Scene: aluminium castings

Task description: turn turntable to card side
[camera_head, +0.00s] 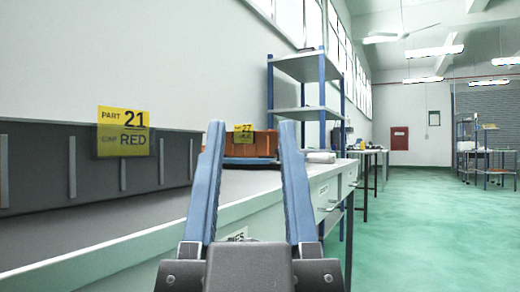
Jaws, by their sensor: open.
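My gripper (250,130) is in the lower middle of the head view, its two blue fingers apart with nothing between them that they touch. Beyond the fingers, on the bench (80,240), stands an orange bin (263,144) on a dark, low round base (250,161) that looks like the turntable. A small yellow card (244,131) marked 27 shows above the bin, between the fingers. The fingers hide the left and right parts of the bin and base. My gripper is apart from them, on the near side.
A grey bin wall (60,178) with a yellow card (124,132), "PART 21 RED", runs along the bench at left. A pale roll-like item (321,157) lies right of the turntable. A blue-posted shelf (305,68) stands behind. Green floor (430,240) at right is clear.

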